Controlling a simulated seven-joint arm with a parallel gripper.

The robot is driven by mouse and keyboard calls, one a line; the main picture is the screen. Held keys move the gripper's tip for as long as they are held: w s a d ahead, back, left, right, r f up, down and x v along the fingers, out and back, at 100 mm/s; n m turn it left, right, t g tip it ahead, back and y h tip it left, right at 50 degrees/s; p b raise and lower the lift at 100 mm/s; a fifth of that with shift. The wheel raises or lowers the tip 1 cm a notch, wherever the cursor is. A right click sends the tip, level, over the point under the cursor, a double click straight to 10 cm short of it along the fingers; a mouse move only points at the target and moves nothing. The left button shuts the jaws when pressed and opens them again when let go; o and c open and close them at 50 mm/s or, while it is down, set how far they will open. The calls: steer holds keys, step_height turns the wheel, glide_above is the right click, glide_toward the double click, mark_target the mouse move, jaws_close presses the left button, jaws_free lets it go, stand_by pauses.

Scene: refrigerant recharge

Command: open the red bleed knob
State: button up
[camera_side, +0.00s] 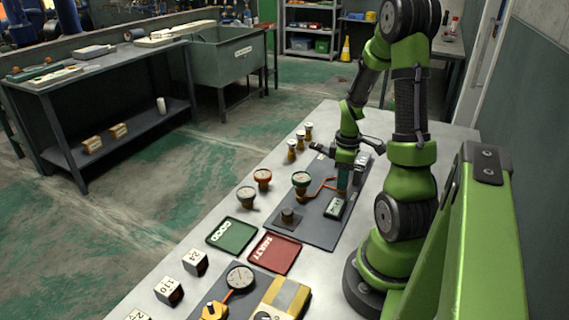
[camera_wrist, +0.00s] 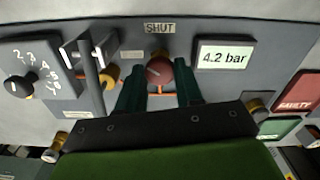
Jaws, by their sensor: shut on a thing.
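The red bleed knob (camera_wrist: 158,69) is on the grey panel in the wrist view, below a label (camera_wrist: 159,28) reading SHUT. My gripper (camera_wrist: 160,80) has one dark green finger on each side of the knob and is shut on it. To its right a display (camera_wrist: 224,54) reads 4.2 bar. In the side view my gripper (camera_side: 343,181) points down at the panel (camera_side: 318,232), behind the display (camera_side: 335,207). The knob is hidden there by the fingers.
A dial with numbers (camera_wrist: 20,85) and a brass fitting (camera_wrist: 110,76) lie left of my gripper in the wrist view. A gauge (camera_side: 301,180) stands on the panel. The green GOOD tray (camera_side: 215,240) and red FAULTY tray (camera_side: 258,262) lie nearer the camera.

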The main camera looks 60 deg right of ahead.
steer(key=n, duration=0.7)
steer(key=shift+r, duration=0.1)
stand_by(0.6)
steer(key=o, duration=1)
steer(key=shift+o, duration=0.2)
step_height(320, 180, up, 17)
